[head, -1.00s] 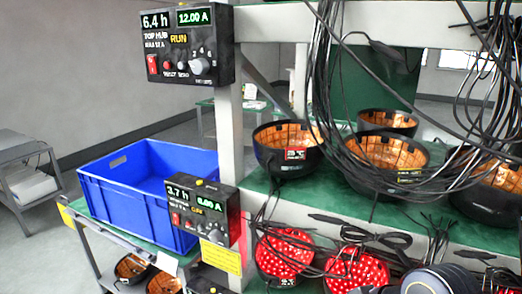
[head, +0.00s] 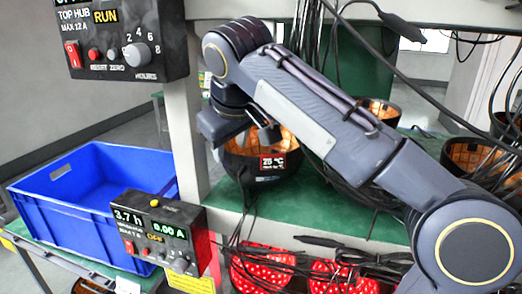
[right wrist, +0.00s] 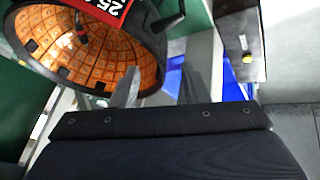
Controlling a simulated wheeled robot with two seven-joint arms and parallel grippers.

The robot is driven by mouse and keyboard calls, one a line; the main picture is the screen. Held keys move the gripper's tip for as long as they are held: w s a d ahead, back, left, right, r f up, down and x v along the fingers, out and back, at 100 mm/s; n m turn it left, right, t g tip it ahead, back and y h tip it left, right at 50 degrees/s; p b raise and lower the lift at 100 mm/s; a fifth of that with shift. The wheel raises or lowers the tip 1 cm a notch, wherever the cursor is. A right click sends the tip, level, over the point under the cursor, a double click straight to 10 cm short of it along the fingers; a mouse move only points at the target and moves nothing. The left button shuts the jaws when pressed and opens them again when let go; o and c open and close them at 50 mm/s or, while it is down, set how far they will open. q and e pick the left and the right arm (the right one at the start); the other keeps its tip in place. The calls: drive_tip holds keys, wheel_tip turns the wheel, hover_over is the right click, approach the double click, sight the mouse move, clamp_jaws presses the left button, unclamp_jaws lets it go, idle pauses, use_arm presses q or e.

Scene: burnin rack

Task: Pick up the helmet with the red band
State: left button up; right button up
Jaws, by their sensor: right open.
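A black bowl-shaped helmet (head: 262,166) with an orange-lined inside and a red 25 °C tag lies open side up on the green upper shelf. In the right wrist view, the helmet (right wrist: 95,52) fills the upper left, with its red tag (right wrist: 105,8) at the top. My right gripper (head: 240,136) is open at the helmet's rim, and my arm hides part of the helmet. In the right wrist view, one finger of the gripper (right wrist: 168,88) overlaps the rim and the other is clear of it. I cannot tell whether they touch. My left gripper is not in view.
More black helmets (head: 470,153) stand along the upper shelf (head: 368,222), with black cables hanging around them. Red dotted helmets (head: 262,268) sit below. A blue crate (head: 85,200) stands left, near a lower control box (head: 155,238) and an upper one (head: 125,45).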

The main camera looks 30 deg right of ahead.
sight(231, 175)
drive_tip(key=shift+s+f, duration=0.1)
drive_tip(key=shift+f, duration=0.65)
drive_tip(key=x, duration=0.5)
drive_tip(key=shift+w, duration=0.25)
drive_tip(key=shift+d, duration=0.1)
drive_tip(key=shift+r, duration=0.15)
clamp_jaws()
